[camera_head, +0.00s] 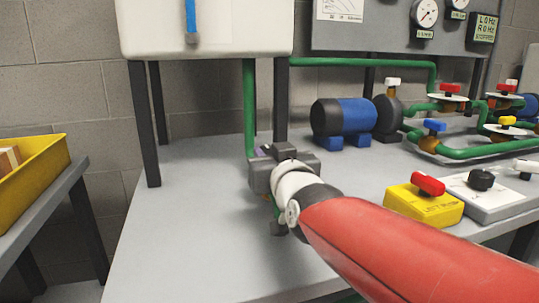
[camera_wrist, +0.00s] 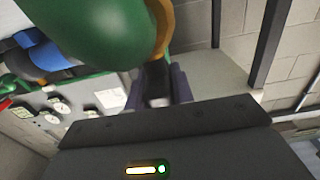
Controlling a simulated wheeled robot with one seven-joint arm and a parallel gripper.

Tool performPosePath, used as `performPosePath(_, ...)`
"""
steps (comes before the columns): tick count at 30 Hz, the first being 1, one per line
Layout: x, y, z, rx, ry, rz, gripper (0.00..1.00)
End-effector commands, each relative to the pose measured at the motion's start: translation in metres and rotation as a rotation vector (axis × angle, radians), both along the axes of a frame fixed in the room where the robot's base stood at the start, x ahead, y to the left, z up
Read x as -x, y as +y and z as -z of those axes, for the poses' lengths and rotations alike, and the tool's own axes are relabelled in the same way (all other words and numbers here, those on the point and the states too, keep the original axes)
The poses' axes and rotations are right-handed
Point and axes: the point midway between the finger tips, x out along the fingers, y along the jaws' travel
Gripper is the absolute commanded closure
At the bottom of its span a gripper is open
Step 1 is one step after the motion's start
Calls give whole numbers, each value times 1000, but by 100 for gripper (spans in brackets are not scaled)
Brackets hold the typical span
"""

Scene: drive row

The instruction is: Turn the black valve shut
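The black valve (camera_wrist: 157,76) shows in the wrist view as a dark handle beside an orange-yellow body on a thick green pipe (camera_wrist: 90,30). My gripper (camera_wrist: 158,92) has its two purple-grey fingers close on either side of this handle, with no clear gap, so it looks shut on it. In the head view my gripper (camera_head: 262,153) is at the foot of the vertical green pipe (camera_head: 249,105) under the white tank (camera_head: 205,25). My gripper and wrist hide the valve there.
A blue pump (camera_head: 345,117) and green pipes with red, blue and yellow valves stand on the bench (camera_head: 190,210) to the right. A yellow box (camera_head: 425,205) with a red handle and a grey box with a black knob (camera_head: 481,180) sit nearer. Tank legs (camera_head: 144,125) flank the pipe.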

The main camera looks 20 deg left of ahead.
Motion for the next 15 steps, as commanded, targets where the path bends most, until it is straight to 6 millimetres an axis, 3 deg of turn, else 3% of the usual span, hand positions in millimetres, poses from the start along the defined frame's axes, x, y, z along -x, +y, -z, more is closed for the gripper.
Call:
performPosePath(4, 0, 0, 0, 0, 0, 0, 99)
performPosePath(15, 0, -1, -4, 0, 2, 42, 99)
